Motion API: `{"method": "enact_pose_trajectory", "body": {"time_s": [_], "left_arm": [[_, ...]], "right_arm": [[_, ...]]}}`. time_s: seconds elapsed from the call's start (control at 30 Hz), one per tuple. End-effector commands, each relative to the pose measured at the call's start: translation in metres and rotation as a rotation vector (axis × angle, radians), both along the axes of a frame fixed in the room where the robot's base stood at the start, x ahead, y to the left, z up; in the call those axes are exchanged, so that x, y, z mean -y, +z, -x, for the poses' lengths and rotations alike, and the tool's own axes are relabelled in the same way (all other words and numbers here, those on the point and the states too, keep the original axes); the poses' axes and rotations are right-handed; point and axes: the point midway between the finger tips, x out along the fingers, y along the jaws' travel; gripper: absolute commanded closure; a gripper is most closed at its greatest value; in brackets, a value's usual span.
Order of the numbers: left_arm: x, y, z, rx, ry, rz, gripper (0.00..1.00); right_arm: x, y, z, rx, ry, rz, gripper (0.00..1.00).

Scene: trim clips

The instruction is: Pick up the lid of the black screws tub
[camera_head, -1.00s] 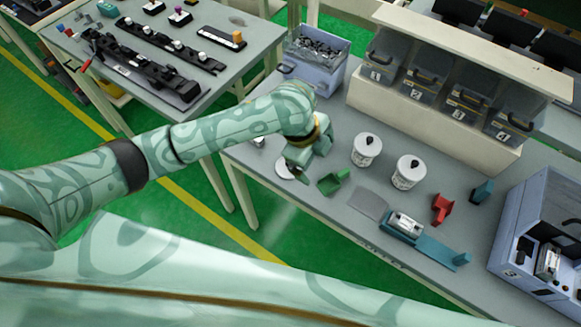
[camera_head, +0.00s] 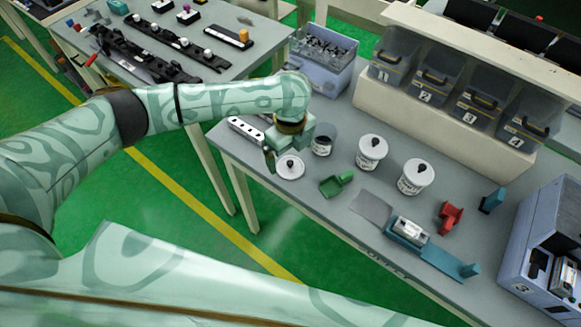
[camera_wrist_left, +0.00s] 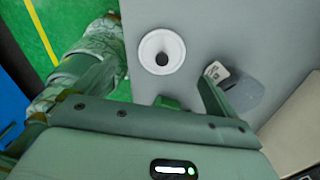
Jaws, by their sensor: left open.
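A white round lid (camera_head: 290,167) with a black knob lies flat on the grey table near its front edge. It also shows in the left wrist view (camera_wrist_left: 162,52), ahead of and between my fingers. An open tub (camera_head: 322,140) with a dark inside and a white label stands beside it, with no lid on. In the left wrist view the tub (camera_wrist_left: 238,90) is partly behind my right-hand finger. My left gripper (camera_head: 284,156) is open and empty, close to the lid; in the wrist view (camera_wrist_left: 160,78) its fingers are spread. My right gripper is out of view.
Two white tubs with lids on, one (camera_head: 372,152) and another (camera_head: 415,177), stand to the right. A green scoop (camera_head: 336,184) lies near the front edge, a red scoop (camera_head: 450,216) farther right. A blue-grey bin (camera_head: 322,62) stands behind. A white bar with holes (camera_head: 247,130) lies left.

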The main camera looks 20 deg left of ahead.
Motion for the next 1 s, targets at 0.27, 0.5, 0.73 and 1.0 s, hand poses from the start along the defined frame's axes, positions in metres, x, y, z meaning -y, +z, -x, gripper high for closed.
{"method": "enact_pose_trajectory", "body": {"time_s": [0.27, 0.5, 0.73, 1.0], "left_arm": [[0.001, -0.036, -0.003, -0.003, 0.001, 0.001, 0.04], [0.001, -0.053, -0.003, 0.001, -0.001, 0.001, 0.04], [0.001, -0.052, -0.003, 0.001, -0.001, 0.001, 0.38], [0.001, -0.052, -0.003, 0.001, 0.0, 0.001, 0.51]], "right_arm": [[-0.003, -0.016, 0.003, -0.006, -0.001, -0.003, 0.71], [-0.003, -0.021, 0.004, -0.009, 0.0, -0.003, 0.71], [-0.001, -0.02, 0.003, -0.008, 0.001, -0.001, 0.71], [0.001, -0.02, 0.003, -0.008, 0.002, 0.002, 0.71]]}}
